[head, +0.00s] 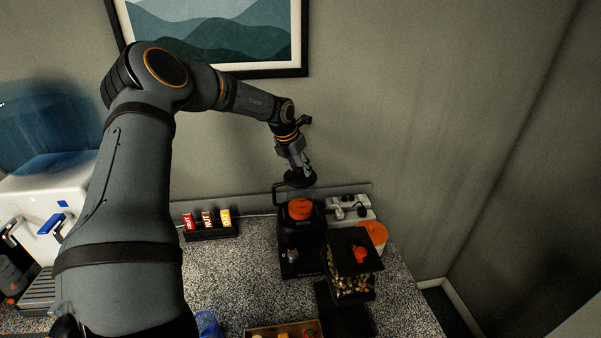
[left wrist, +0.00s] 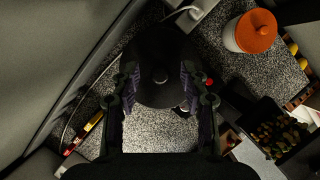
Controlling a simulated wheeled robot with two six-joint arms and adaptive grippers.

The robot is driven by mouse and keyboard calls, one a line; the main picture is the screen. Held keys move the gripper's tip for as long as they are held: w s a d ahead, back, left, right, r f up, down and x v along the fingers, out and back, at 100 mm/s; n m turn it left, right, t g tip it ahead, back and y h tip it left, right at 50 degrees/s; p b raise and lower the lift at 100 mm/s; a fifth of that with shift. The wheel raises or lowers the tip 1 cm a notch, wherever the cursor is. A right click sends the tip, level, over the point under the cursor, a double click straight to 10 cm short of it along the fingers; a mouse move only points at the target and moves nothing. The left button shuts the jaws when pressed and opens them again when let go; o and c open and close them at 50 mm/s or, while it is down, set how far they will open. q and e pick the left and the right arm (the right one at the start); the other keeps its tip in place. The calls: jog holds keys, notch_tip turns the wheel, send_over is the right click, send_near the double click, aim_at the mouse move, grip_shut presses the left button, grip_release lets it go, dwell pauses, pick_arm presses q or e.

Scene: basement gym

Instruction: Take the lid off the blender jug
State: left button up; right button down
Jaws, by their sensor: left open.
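The blender (head: 303,258) stands on the counter near the wall, dark, with an orange part inside or behind its jug. The jug (head: 277,197) shows mainly as a dark side handle; its walls are hard to make out. A round black lid (head: 299,180) is at the jug's top, seen from above in the left wrist view (left wrist: 160,45) with a small knob in its middle. My left gripper (head: 303,168) is directly above the lid, open. In the left wrist view its fingers (left wrist: 160,76) are on either side of the knob, apart from it. My right gripper is not in view.
A tub with an orange cap (head: 375,233), a power strip (head: 350,208) and a dark bin of food pieces (head: 350,287) crowd the blender's right side. A rack of small packets (head: 208,228) stands left. Speckled counter (head: 235,275) is clear left of the blender.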

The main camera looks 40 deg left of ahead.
pick_arm(q)
jog(key=shift+w+f, duration=0.1)
jog(key=shift+f, duration=0.1)
jog(key=shift+s+r, duration=0.2)
jog(key=c, duration=0.3)
grip_shut()
